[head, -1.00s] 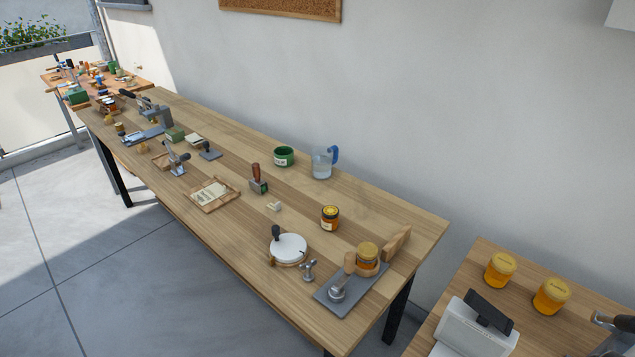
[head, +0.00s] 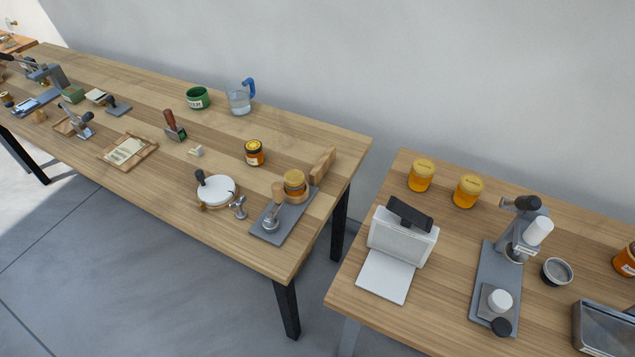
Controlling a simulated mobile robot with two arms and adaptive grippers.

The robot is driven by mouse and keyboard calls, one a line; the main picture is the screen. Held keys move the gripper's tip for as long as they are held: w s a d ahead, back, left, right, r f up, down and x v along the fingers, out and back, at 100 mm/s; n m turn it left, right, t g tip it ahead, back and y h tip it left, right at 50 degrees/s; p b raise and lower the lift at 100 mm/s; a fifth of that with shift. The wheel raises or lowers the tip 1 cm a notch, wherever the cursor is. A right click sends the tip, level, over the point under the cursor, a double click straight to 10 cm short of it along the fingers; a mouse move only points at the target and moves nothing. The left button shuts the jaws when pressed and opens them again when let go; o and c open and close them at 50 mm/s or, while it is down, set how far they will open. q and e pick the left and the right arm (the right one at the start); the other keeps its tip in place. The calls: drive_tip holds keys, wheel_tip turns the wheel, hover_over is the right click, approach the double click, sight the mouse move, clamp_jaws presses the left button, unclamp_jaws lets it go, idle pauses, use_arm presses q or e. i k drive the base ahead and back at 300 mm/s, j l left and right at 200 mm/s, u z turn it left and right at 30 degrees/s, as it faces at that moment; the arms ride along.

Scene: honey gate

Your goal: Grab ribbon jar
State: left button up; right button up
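Several honey jars are in view, and I cannot tell which is the ribbon jar. A small amber jar with a label and a dark band under its yellow top (head: 254,153) stands on the long wooden table. A gold-lidded jar (head: 295,184) sits in a wooden holder on a grey plate at that table's right end. Two gold-lidded amber jars (head: 421,176) (head: 467,191) stand at the back of the right table. Another orange jar (head: 626,259) is cut off by the right edge. Neither of my grippers is in view.
The long table (head: 310,135) also holds a white round device (head: 216,190), a green cup (head: 198,98) and a blue-handled pitcher (head: 240,101). The right table (head: 445,300) holds a white scale-like device (head: 403,236), a grey press (head: 498,285) and a metal tray (head: 604,330). A gap separates the tables.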

sight(295, 180)
drive_tip(key=k+z, duration=0.2)
drive_tip(key=z, duration=0.25)
drive_tip(key=k+z, duration=0.25)
drive_tip(key=z, duration=0.2)
